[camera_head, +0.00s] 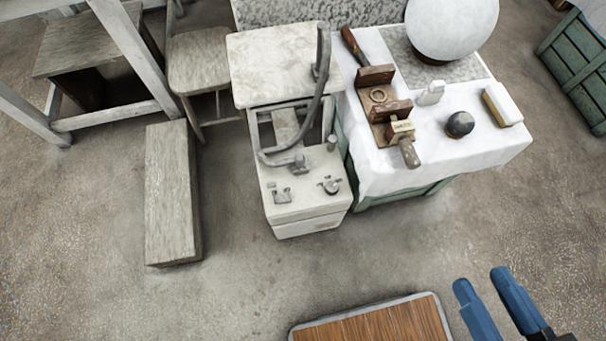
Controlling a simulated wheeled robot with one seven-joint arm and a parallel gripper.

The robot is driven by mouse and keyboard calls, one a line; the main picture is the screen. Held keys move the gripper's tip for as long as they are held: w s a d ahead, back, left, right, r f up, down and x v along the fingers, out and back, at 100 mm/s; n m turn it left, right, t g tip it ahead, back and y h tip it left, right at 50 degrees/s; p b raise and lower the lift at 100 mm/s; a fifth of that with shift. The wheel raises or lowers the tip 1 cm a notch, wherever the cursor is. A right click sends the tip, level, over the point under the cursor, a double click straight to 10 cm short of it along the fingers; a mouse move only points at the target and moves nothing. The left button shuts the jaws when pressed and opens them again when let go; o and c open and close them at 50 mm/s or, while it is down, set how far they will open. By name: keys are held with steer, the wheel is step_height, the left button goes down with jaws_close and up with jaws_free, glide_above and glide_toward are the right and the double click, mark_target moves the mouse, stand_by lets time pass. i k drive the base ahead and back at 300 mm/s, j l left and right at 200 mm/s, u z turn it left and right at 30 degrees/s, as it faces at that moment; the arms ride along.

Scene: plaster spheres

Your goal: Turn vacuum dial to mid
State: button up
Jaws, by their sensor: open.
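A white, box-shaped machine (306,211) stands on the floor near the middle of the view, with a grey hose (325,75) bent over it. Its front top carries a round dial with small prongs (330,185) on the right and another small fitting (281,195) on the left. Which of them is the vacuum dial, and its setting, are too small to tell. My gripper (482,279) is at the bottom right, with two blue fingers apart and nothing between them. It is well away from the machine, to its lower right.
A cloth-covered table (465,155) stands right of the machine, bearing a large white sphere (452,25), a wooden clamp-like tool (378,100), a dark ball (460,124) and a brush-like block (503,104). A long wooden block (170,190) lies at left.

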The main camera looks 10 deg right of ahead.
mark_target(331, 187)
steer(key=k+j, duration=0.15)
steer(key=i+u, duration=0.2)
steer(key=u, duration=0.15)
steer(key=i+u, duration=0.2)
steer(key=u, duration=0.15)
steer(key=i+l+u, duration=0.1)
steer(key=u, duration=0.25)
steer(key=i, duration=0.1)
